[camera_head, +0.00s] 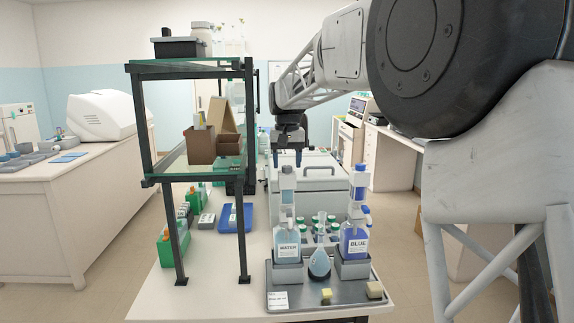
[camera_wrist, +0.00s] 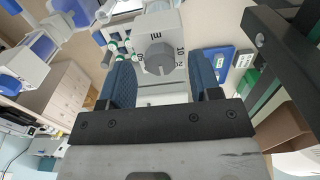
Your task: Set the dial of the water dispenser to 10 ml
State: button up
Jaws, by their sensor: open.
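The water dispenser (camera_head: 287,242) is a clear bottle labelled WATER with a white pump head, upright in a grey holder on the tray. My gripper (camera_head: 288,158) is just above its head in the head view. In the wrist view the grey round dial (camera_wrist: 160,58) sits on the white dispenser head (camera_wrist: 135,30), with "ml", "10" and "20" printed around it. My gripper (camera_wrist: 159,66) is open, its two blue fingers on either side of the dial with gaps. I cannot tell clearly which mark the dial points to. In the head view the dial is not discernible.
A blue dispenser (camera_head: 355,240) stands to the right on the same grey tray (camera_head: 300,300). A drop-shaped bottle (camera_head: 319,264) stands between them. A dark-framed shelf (camera_head: 180,183) rises close on the left. Green-capped bottles (camera_head: 320,227) and a white box (camera_head: 312,187) are behind.

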jog(key=shift+f, duration=0.5)
jog(key=shift+c, duration=0.4)
jog(key=c, duration=0.8)
jog(key=shift+c, duration=0.2)
